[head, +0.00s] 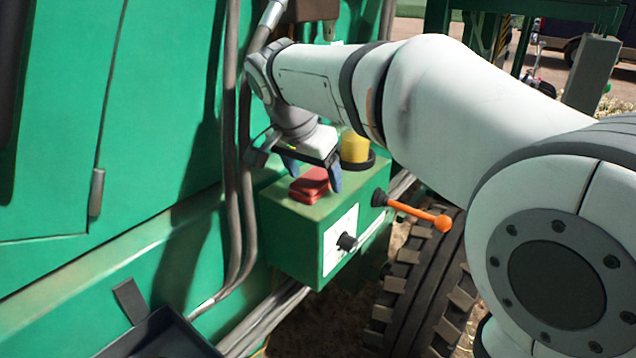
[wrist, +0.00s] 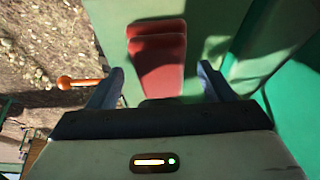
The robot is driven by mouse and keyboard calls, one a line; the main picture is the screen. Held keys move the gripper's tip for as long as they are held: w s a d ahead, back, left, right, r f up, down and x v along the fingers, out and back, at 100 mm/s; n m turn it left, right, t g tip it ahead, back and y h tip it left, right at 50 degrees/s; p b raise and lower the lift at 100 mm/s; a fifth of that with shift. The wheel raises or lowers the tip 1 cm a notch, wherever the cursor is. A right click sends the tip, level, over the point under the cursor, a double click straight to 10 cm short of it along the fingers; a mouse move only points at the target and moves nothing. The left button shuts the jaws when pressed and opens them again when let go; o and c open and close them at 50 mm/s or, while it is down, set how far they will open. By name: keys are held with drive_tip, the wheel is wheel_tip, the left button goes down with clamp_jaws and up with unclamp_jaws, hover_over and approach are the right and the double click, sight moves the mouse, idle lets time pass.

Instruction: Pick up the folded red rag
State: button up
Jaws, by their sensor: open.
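The folded red rag (head: 310,185) lies on top of a green control box fixed to the machine's side. It looks like a stack of red layers. My gripper (head: 312,175) is open just above the box top, with its blue-grey fingers on either side of the rag in the head view. In the wrist view the rag (wrist: 158,60) lies ahead of and between the two open fingers (wrist: 160,85). Its near end is hidden by the gripper body. The head view does not show clearly how far the fingertips are from the box top.
The green box (head: 300,238) has a black knob (head: 346,241) and an orange-tipped lever (head: 420,213) on its sides. A yellow cylinder (head: 355,147) on a black base stands behind the rag. Grey pipes (head: 240,180) run along the machine wall to the left. A tyre (head: 425,290) is below.

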drive_tip(key=shift+f, duration=0.2)
idle(0.4)
drive_tip(key=c, duration=1.1)
